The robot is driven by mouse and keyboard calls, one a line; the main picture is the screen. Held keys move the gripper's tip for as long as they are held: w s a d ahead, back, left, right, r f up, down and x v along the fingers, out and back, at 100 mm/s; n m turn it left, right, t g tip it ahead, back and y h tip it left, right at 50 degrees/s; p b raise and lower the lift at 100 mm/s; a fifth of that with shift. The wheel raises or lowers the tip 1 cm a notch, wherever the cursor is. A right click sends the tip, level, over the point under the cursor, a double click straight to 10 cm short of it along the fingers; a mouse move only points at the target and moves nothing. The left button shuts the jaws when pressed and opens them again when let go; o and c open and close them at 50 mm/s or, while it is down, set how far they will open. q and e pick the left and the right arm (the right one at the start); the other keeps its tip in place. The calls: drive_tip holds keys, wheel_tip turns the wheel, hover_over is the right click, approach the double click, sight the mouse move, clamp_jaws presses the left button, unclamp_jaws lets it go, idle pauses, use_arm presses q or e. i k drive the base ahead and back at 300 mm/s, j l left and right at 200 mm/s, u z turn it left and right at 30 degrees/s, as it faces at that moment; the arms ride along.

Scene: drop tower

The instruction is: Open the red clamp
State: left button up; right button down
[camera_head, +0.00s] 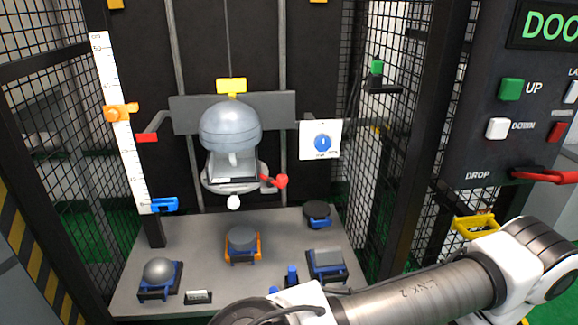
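A red knob or handle (280,181) sits on the right side of the carriage ring (213,183), below the grey helmet (230,127). It looks closest to a red clamp, but its open or shut state is too small to tell. Another red part, a short lever (147,137), sticks out left of the back plate. My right arm crosses the bottom right of the view, in front of the enclosure; its gripper does not show. My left arm and gripper do not show.
Mesh walls (375,130) flank the tower. A control panel with a green button (511,89) and red lever (545,175) stands right.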

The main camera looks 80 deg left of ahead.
sight(282, 179)
drive_tip(key=l+u, duration=0.1)
drive_tip(key=u, duration=2.75)
